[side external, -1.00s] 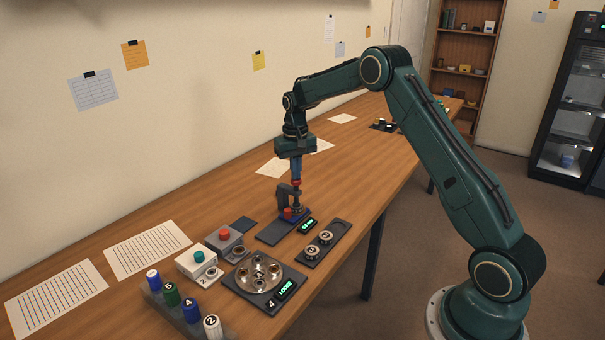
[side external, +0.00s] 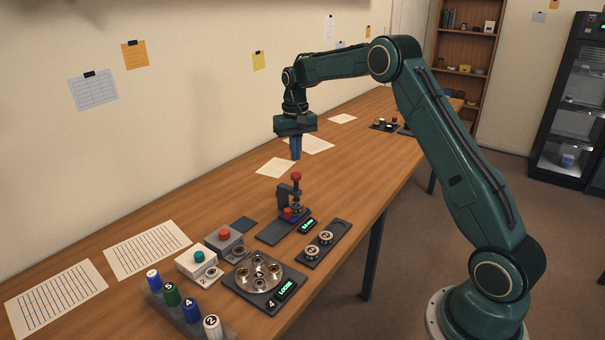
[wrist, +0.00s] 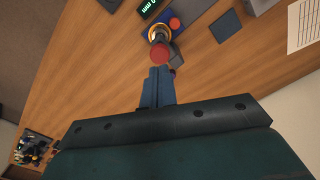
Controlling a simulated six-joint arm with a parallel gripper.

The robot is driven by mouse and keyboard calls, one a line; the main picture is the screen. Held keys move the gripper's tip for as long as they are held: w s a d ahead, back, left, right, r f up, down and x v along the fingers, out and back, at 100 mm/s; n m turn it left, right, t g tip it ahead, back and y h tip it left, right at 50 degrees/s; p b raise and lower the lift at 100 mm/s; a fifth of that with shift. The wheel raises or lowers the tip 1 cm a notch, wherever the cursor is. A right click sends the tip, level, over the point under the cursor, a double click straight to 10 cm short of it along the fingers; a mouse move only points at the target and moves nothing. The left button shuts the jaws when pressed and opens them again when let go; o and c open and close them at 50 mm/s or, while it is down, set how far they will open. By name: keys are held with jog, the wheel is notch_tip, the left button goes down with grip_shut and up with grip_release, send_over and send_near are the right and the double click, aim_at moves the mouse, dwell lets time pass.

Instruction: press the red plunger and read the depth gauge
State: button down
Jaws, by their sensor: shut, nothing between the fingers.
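The red plunger (side external: 296,177) is a red ball knob on top of a small dark gauge stand with a blue base, standing on the table. In the wrist view the red plunger (wrist: 159,53) lies just beyond my fingertips. The depth gauge display (side external: 307,225) glows green beside the stand; its digits are too small to read in the side view. In the wrist view the display (wrist: 147,7) is partly cut off and seems to read 0 mm. My gripper (side external: 296,157) is shut and empty, above the plunger and apart from it.
A tray with two round parts (side external: 340,232), a red-button box (side external: 224,238), a teal-button box (side external: 196,262) and a rack of numbered tools (side external: 185,310) stand around.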

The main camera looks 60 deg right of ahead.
jog(key=shift+r, duration=1.35)
jog(key=s+a+r+n+t, duration=0.3)
jog(key=s+a+r, duration=1.05)
jog(key=s, duration=0.25)
jog(key=s+a+f+n+t, duration=0.1)
jog(key=s+a+f, duration=0.1)
jog(key=s, duration=0.8)
jog(key=s+a+f+n+t, duration=0.1)
jog(key=s+a, duration=0.3)
jog(key=s, duration=0.5)
jog(key=shift+s+a+f+n+t, duration=0.25)
jog(key=shift+s+f+n+t, duration=0.1)
jog(key=shift+f+n, duration=0.2)
